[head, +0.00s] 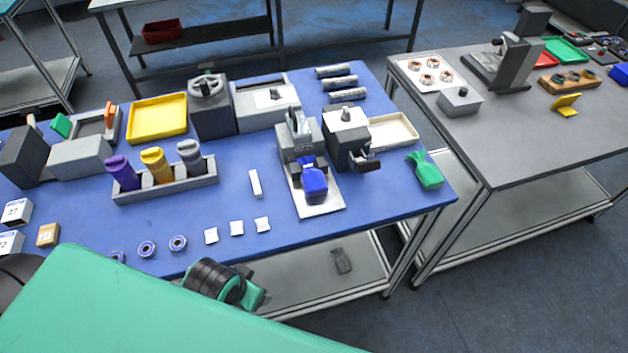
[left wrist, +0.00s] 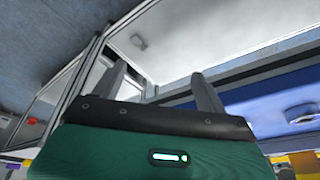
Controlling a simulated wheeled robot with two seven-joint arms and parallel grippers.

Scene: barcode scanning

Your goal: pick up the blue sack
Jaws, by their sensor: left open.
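The blue sack (head: 313,184) sits on the pale base plate (head: 322,208) of a grey device on the blue table in the head view. I cannot make it out in the left wrist view. My left gripper (left wrist: 160,88) shows in the left wrist view with its two dark fingers apart and nothing between them. In the head view, a black and green part of my arm is at the table's front edge, well left of and nearer than the sack; no fingertips show there. My right gripper is in neither view.
A grey device with a black handle (head: 346,128) stands right behind the sack. A green sack (head: 427,171) lies near the table's right end. A white stick (head: 256,184) and several white squares lie to the left. A dark sack (head: 341,261) is on the lower shelf.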

